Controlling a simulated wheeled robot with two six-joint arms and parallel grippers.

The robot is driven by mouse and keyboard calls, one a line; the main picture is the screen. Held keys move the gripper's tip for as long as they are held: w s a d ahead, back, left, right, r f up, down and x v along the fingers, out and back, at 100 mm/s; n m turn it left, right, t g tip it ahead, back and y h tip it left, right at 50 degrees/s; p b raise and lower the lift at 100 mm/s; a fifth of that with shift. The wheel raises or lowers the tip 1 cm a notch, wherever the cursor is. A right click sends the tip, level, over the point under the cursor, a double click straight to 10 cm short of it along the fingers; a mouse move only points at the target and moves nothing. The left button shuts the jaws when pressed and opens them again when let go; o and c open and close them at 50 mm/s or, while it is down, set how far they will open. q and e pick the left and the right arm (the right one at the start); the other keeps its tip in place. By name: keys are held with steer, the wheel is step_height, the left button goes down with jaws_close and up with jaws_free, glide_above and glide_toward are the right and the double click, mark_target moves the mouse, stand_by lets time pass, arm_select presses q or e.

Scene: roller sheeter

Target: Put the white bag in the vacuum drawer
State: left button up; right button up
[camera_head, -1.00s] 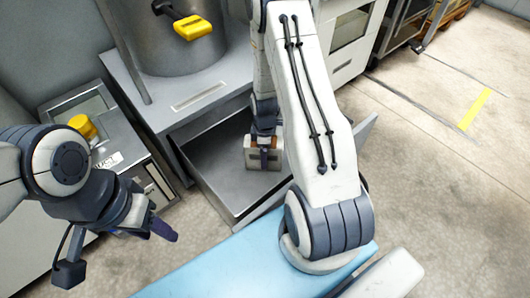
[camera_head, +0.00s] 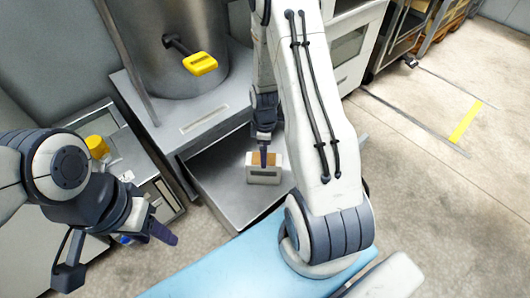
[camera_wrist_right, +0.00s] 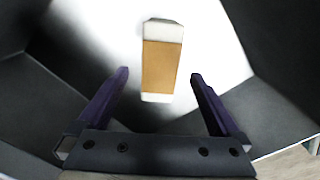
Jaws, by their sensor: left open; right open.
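The white bag (camera_head: 264,174), with a brown top, rests on the floor of the open drawer (camera_head: 222,188) below the metal drum. In the right wrist view, the bag (camera_wrist_right: 161,62) lies ahead of and between the two spread dark fingers of my right gripper (camera_wrist_right: 160,80), with clear gaps on both sides. My right gripper (camera_head: 264,152) is open just above the bag in the head view, partly covering it; its fingers look apart from the bag. My left gripper (camera_head: 160,230) is open and empty at the lower left, outside the drawer.
A large metal drum (camera_head: 175,45) with a yellow handle (camera_head: 200,63) stands above the drawer. A machine with a yellow knob (camera_head: 97,146) is at the left. A light blue surface (camera_head: 235,270) lies in front. The floor (camera_head: 430,190) at right is clear.

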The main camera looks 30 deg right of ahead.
steer(key=shift+r, duration=0.65)
steer(key=s+a+r+m, duration=0.1)
steer(key=s+a+r, duration=0.2)
steer(key=a+r, duration=1.2)
steer(key=s+a+r, duration=0.2)
steer(key=s+a, duration=0.1)
steer(key=s, duration=0.2)
steer(key=s+a+r+m, duration=0.1)
steer(key=s+a+r, duration=0.2)
steer(key=s, duration=0.3)
steer(key=s+a+r+m+y, duration=0.1)
steer(key=s+a+r, duration=0.1)
steer(key=s, duration=0.3)
steer(key=shift+s+a+r, duration=0.25)
steer(key=shift+a+r, duration=0.15)
steer(key=shift+a, duration=0.5)
steer(key=shift+r, duration=0.1)
